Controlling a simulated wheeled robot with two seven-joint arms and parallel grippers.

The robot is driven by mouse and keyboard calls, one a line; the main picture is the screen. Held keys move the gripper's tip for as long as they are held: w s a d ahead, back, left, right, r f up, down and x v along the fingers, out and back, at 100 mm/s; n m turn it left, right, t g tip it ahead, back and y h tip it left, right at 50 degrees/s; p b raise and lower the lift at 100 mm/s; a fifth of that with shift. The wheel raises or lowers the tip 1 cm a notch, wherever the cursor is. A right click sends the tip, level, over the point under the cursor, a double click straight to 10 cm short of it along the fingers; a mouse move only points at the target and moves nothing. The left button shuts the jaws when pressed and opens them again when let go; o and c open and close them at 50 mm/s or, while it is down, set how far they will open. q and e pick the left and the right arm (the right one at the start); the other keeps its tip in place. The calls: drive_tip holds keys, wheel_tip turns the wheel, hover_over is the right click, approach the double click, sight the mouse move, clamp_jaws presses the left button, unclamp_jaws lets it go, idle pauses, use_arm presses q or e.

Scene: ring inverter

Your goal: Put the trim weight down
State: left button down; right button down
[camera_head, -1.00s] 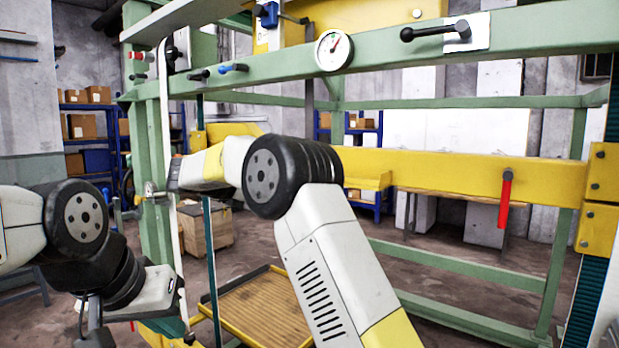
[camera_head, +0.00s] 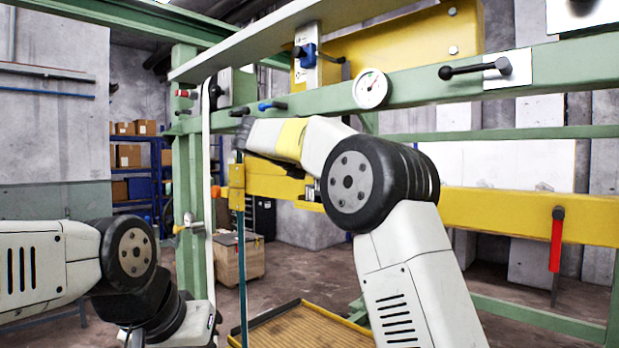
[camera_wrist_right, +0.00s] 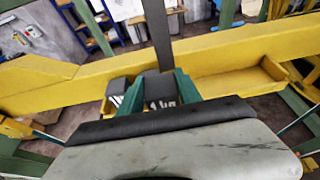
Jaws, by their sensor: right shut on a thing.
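The trim weight (camera_wrist_right: 162,89) is a dark grey block with a white "1 kg" marking. In the right wrist view it sits between the green fingers of my right gripper (camera_wrist_right: 159,96), which is shut on it. It appears in front of the yellow beam (camera_wrist_right: 60,80); I cannot tell whether it touches anything below. A second dark block (camera_wrist_right: 118,88) with a pale label shows just left of it. In the head view my right arm reaches up and left across the frame, and its gripper and the weight cannot be made out. My left gripper is below the frame.
A yellow tray-like ledge (camera_wrist_right: 238,82) lies along the beam to the right of the weight. A dark upright bar (camera_wrist_right: 157,35) rises behind the weight. A wooden-floored tray (camera_head: 300,330) stands low.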

drive_tip(key=d+f, duration=0.1)
drive_tip(key=d, duration=0.2)
drive_tip(key=w+d, duration=0.1)
drive_tip(key=d, duration=0.1)
drive_tip(key=d+f, duration=0.1)
drive_tip(key=d, duration=0.2)
drive_tip(key=shift+w+d+f, duration=0.25)
drive_tip(key=shift+d+f, duration=0.05)
drive_tip(key=shift+f, duration=0.75)
drive_tip(key=shift+f, duration=0.1)
